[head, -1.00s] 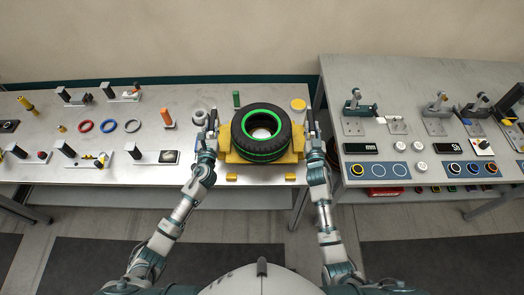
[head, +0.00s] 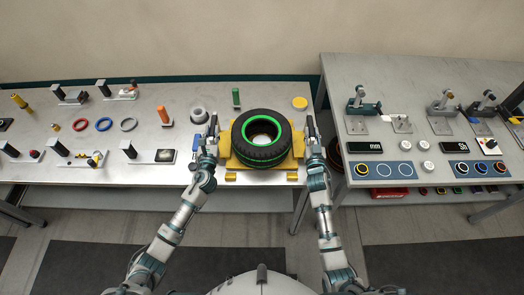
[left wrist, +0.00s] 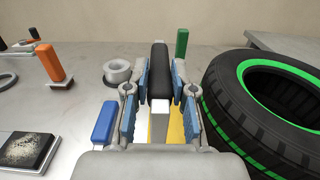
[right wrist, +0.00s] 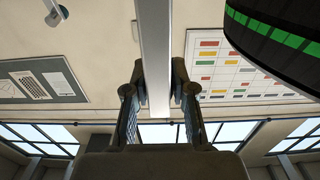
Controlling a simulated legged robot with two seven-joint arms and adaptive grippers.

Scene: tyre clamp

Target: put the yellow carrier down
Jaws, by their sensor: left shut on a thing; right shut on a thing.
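The yellow carrier (head: 228,160) is at the right end of the left table, with a black tyre (head: 262,158) with green rings lying flat on it. My left gripper (head: 212,130) is shut on the carrier's left handle; the left wrist view shows the jaws around a black grip (left wrist: 159,75) on a pale post. My right gripper (head: 311,130) is shut on the right side's handle; the right wrist view shows a pale bar (right wrist: 155,60) between its jaws. The tyre hides most of the carrier. I cannot tell whether its underside touches the table.
Two small yellow blocks (head: 231,177) lie at the front edge before the carrier. A green peg (head: 236,97) and a yellow disc (head: 300,103) stand behind it, a grey ring part (head: 198,115) at its left. The right table (head: 430,190) stands close at right.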

